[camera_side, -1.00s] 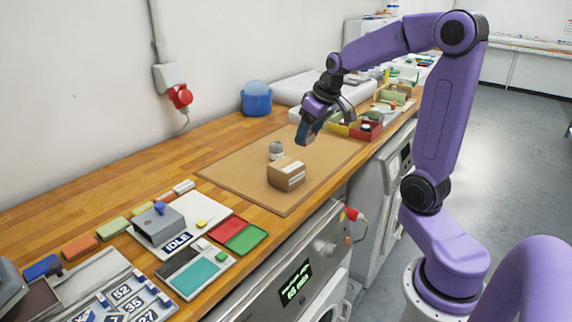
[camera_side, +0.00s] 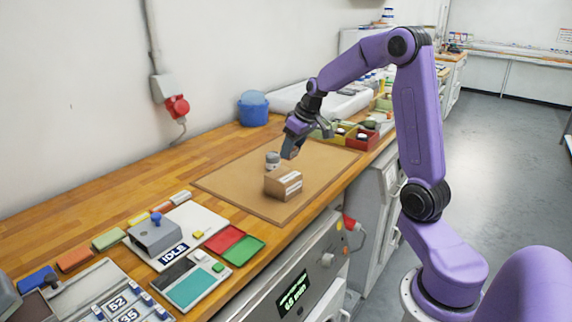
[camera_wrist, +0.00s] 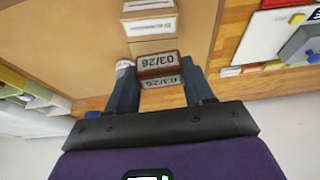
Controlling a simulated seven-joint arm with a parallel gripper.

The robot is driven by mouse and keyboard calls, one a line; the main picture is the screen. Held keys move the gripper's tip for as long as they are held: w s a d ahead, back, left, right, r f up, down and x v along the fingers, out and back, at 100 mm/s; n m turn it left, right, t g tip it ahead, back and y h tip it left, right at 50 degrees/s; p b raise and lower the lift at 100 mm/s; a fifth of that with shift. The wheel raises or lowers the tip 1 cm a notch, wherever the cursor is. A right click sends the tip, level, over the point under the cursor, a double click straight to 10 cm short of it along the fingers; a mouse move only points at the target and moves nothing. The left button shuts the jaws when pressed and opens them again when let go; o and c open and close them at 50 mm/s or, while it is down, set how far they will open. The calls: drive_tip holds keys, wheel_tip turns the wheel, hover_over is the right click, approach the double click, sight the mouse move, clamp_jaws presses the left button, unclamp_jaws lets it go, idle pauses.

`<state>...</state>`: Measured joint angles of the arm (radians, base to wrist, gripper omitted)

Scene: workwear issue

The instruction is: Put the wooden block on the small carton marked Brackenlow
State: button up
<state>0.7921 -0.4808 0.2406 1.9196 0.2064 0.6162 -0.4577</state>
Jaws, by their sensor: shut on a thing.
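The small carton (camera_side: 278,184) is a brown box with a white label, sitting on the brown mat (camera_side: 225,182). In the wrist view the carton (camera_wrist: 150,27) is at the top, its label seeming to read Brackenlow. My gripper (camera_side: 288,152) is just above and behind the carton in the side view. In the wrist view my gripper (camera_wrist: 160,78) is shut on the wooden block (camera_wrist: 158,63), a brown-edged piece marked 03/26. The block appears apart from the carton. In the side view I cannot make out the block at the fingers.
A grey-white jar (camera_side: 272,158) stands on the mat close behind the carton, near my fingers. Red and green trays (camera_side: 241,249), a board marked IDLE (camera_side: 198,222) and a blue tub (camera_side: 253,110) are on the bench. The mat's left part is clear.

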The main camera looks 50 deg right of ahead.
drive_tip(key=w+f, duration=0.1)
drive_tip(key=f, duration=0.1)
drive_tip(key=w+d+f, duration=0.1)
drive_tip(key=w, duration=0.1)
drive_tip(key=shift+d+f, duration=0.1)
drive_tip(key=shift+f, duration=0.3)
drive_tip(key=shift+w+f, duration=0.15)
drive_tip(key=shift+f, duration=1.55)
drive_tip(key=shift+f, duration=0.1)
drive_tip(key=o, duration=1)
